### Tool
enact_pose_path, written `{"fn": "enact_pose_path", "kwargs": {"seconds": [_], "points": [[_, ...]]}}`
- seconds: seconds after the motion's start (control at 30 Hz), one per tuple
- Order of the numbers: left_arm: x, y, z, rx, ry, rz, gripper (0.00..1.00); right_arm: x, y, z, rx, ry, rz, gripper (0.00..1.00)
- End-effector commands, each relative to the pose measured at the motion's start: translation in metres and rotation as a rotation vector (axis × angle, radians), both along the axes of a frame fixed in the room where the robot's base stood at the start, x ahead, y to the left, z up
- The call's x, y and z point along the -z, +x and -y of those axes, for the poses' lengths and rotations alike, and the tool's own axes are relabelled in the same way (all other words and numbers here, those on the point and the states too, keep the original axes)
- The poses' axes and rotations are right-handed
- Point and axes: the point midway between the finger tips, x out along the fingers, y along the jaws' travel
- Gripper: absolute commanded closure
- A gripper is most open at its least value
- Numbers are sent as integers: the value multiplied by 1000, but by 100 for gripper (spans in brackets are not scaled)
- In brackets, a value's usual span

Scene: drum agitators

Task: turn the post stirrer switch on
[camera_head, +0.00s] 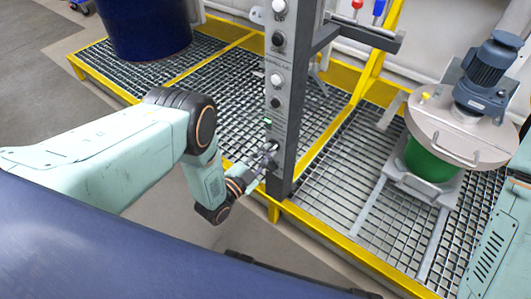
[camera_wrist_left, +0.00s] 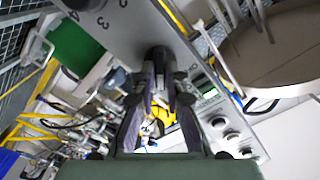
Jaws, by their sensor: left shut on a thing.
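The grey post (camera_head: 280,85) stands upright at the centre of the head view, with a column of white and black knobs on its face. My left gripper (camera_head: 268,156) is at the low end of this face, below the column. In the left wrist view my left gripper (camera_wrist_left: 160,75) is shut on a dark switch knob (camera_wrist_left: 158,55) on a grey panel with printed numbers. The fingers cover much of the knob, so its setting cannot be told. My right gripper is not in view.
A steel-lidded green drum (camera_head: 430,160) with a blue motor (camera_head: 487,72) stands right of the post. A dark blue drum (camera_head: 145,25) stands at the back left. Yellow-edged grating (camera_head: 330,195) lies below. A grey bracket (camera_head: 365,35) juts right from the post.

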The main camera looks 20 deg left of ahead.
Motion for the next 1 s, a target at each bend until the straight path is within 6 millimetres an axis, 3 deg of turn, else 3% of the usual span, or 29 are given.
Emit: {"fn": "enact_pose_path", "kwargs": {"seconds": [0.37, 0.4, 0.63, 1.0], "points": [[1, -1, 0, 0, 7, -1, 100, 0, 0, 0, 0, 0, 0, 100], [1, -1, 0, 0, 7, -1, 86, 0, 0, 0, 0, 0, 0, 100], [1, -1, 0, -1, 5, 0, 67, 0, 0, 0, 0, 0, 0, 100], [1, -4, -2, -1, 5, 0, 65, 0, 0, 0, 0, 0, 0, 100]]}}
